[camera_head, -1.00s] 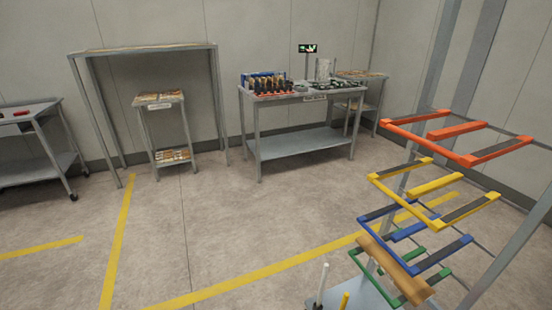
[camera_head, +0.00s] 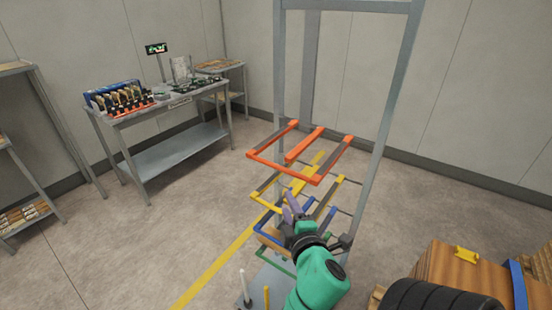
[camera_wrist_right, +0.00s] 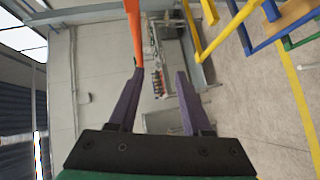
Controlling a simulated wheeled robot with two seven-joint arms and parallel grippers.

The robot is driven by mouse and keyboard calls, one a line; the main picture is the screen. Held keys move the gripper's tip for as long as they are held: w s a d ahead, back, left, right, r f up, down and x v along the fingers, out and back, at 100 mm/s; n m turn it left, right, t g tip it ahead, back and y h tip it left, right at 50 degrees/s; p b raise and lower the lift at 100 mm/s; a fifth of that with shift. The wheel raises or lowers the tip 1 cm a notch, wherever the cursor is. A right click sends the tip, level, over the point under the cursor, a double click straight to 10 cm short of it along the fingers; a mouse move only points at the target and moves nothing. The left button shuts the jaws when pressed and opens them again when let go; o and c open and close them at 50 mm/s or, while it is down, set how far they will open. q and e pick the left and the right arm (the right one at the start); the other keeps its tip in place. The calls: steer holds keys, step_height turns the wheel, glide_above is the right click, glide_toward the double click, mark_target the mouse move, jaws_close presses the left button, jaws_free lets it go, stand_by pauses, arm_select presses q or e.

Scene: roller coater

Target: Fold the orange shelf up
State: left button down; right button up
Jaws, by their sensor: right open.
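The orange shelf (camera_head: 282,169) is the top one on a grey upright rack (camera_head: 385,95). It sticks out roughly level, with an orange bar in its middle. My right gripper (camera_head: 290,203) is below the orange shelf in the head view, in front of the yellow shelf (camera_head: 262,190). Its purple fingers are apart with nothing between them. In the right wrist view an orange bar (camera_wrist_right: 134,35) reaches close to the tip of the left-hand finger of my right gripper (camera_wrist_right: 160,72); I cannot tell whether they touch. My left gripper is not in view.
Blue (camera_head: 266,230) and green shelves sit below the yellow one, partly hidden by my right arm. A wooden crate (camera_head: 445,270) and a black tyre (camera_head: 435,300) stand at the lower right. A grey workbench (camera_head: 180,158) stands at the back left. The floor between is clear.

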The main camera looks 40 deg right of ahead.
mark_target(281, 170)
steer(key=shift+h, duration=0.3)
steer(key=w+d+b, duration=0.2)
steer(key=w+b, duration=0.1)
steer(key=w, duration=0.1)
steer(key=w+d+r+b, duration=0.1)
steer(key=w+d+b, duration=0.1)
steer(key=w+b, duration=0.1)
steer(key=w+d+b, duration=0.3)
steer(key=w+b, duration=0.1)
steer(key=b, duration=0.1)
steer(key=shift+w+d+r, duration=0.1)
steer(key=shift+w+r, duration=0.25)
steer(key=shift+w+f, duration=0.1)
steer(key=shift+w, duration=0.1)
jaws_close()
stand_by(0.5)
